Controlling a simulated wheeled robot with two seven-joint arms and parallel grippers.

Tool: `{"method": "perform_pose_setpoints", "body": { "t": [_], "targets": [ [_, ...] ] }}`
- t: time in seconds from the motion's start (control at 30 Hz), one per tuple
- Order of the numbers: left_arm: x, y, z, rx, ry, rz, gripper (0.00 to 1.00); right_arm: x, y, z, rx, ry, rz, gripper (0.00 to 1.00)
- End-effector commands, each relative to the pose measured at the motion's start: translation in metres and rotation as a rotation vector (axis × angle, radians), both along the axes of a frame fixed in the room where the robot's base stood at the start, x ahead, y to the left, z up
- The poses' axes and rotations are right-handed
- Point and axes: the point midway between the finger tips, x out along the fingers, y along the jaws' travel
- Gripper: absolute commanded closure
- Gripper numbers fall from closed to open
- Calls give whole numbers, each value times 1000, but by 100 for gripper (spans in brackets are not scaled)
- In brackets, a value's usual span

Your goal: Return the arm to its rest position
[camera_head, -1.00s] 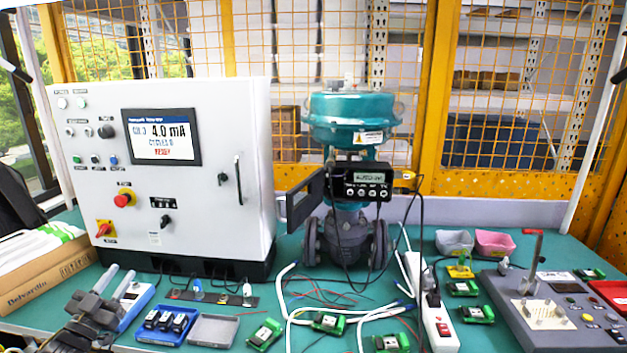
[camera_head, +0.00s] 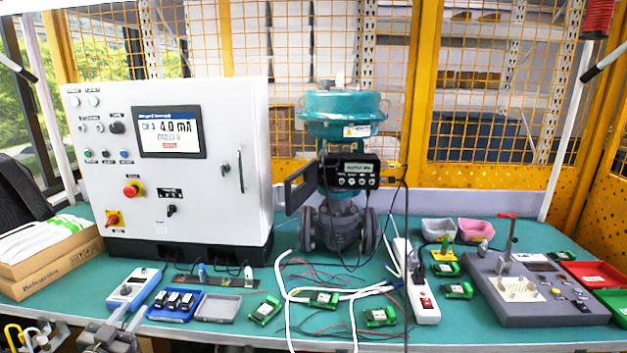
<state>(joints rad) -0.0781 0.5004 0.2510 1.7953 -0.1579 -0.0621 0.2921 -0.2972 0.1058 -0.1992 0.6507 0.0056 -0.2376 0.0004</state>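My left gripper (camera_head: 128,312) is low at the bottom left edge of the head view. Its two grey fingers point up and stand a little apart, with nothing seen between them. They overlap the lower part of the blue-and-white handheld device (camera_head: 134,287) in the picture; I cannot tell whether they touch it. My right gripper is out of view. The teal valve (camera_head: 342,112) stands upright at the middle of the table, with the black positioner (camera_head: 352,174) on its front and its side cover swung out to the left.
The white control cabinet (camera_head: 210,185) stands at left, its screen reading 4.0 mA. A blue tray (camera_head: 160,313), a grey tray (camera_head: 217,307), green modules, white cables and a power strip (camera_head: 424,302) lie along the front.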

Motion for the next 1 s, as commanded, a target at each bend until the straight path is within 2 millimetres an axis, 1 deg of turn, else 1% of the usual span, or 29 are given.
{"method": "perform_pose_setpoints", "body": {
  "t": [0.03,0.17,0.27,0.3,0.37,0.4,0.5,0.6,0.73,0.8,1.0],
  "targets": [
    [-5,-11,-14,-6,48,8,68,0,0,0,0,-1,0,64],
    [-24,-40,-52,-14,198,36,68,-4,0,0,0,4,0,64],
    [-49,-69,-87,-23,345,57,68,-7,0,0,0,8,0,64],
    [-63,-83,-101,-27,417,66,68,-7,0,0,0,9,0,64],
    [-90,-106,-124,-34,541,78,68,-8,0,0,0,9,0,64],
    [-110,-122,-137,-40,625,83,68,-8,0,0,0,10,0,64],
    [-156,-152,-159,-48,802,89,68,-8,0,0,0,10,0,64],
    [-193,-174,-171,-55,936,86,68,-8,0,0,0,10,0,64],
    [-233,-197,-178,-64,1074,76,68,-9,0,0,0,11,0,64],
    [-253,-207,-179,-70,1140,69,68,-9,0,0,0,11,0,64],
    [-304,-232,-178,-85,1305,41,68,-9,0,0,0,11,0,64]
  ]
}}
